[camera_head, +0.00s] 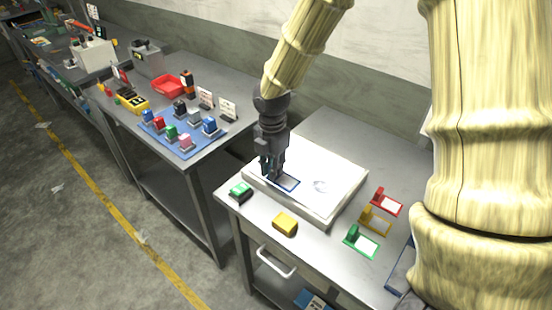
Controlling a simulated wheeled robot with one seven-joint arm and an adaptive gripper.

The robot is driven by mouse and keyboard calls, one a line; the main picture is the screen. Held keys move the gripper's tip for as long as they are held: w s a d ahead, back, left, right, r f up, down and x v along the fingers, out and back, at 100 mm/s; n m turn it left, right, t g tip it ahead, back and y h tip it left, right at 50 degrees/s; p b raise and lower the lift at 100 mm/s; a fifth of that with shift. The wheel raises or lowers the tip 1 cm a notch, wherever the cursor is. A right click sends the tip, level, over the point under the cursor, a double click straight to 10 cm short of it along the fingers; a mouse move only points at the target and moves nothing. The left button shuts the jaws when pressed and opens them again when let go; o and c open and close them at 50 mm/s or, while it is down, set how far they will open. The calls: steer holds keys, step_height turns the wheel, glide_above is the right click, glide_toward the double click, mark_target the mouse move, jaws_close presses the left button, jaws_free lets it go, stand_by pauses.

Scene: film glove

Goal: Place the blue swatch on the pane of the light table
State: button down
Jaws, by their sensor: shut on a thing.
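The light table (322,208) is a white box with a bright pane (335,165) on the grey workbench. My gripper (271,175) is dark and points down over the left front part of the pane. It is shut on the blue swatch (288,184), a small flat piece with a dark blue frame and a pale middle. The swatch lies nearly flat, at or just above the pane. I cannot tell whether it touches. The fingers hide its left end.
A round clear thing (321,186) is on the pane, right of the swatch. Red (387,203), yellow (375,221) and green (361,243) framed swatches lie to the right. Another bench (205,160) stands left.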

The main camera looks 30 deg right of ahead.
steer(key=w+d, duration=0.1)
steer(key=w+d+p, duration=0.1)
steer(key=w+d, duration=0.1)
steer(key=shift+r, duration=0.2)
steer(key=shift+w+d+p, duration=0.15)
steer(key=shift+d+p, duration=0.05)
steer(key=shift+p, duration=0.1)
steer(key=shift+w+d+f, duration=0.1)
steer(key=shift+w+f, duration=0.3)
steer(key=shift+w, duration=0.2)
steer(key=shift+s+f+p, duration=0.35)
steer(key=shift+f+p, duration=0.25)
steer(key=shift+f, duration=0.1)
steer(key=shift+w+f, duration=0.25)
steer(key=shift+f, duration=0.7)
steer(key=shift+s, duration=0.1)
steer(key=c, duration=1.4)
jaws_free()
steer(key=shift+f, duration=0.15)
